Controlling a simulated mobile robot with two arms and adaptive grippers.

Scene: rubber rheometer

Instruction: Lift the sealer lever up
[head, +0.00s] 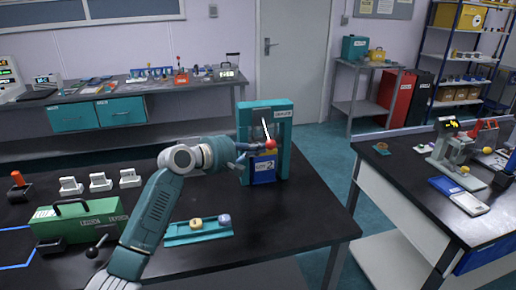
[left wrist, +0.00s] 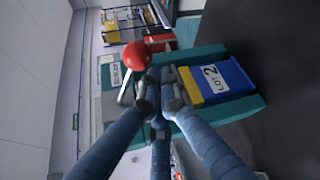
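The sealer (head: 284,106) is a teal upright frame near the table's back edge. Its metal lever (head: 265,127) and red ball knob (head: 271,144) are at its front; the knob also shows in the left wrist view (left wrist: 135,56). A blue and yellow block labelled LOT 2 (head: 264,172) sits inside the frame below the knob; it also shows in the left wrist view (left wrist: 215,82). My left gripper (left wrist: 161,82) is at the sealer's front, its fingertips drawn together beside the knob and lever, with nothing visible between them. My right gripper is out of view.
A teal rack (head: 200,232) with small round pieces lies in front of the sealer. A green case (head: 85,222), white holders (head: 100,182) and a red-handled tool (head: 18,182) are to the left. The black tabletop right of the rack is clear.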

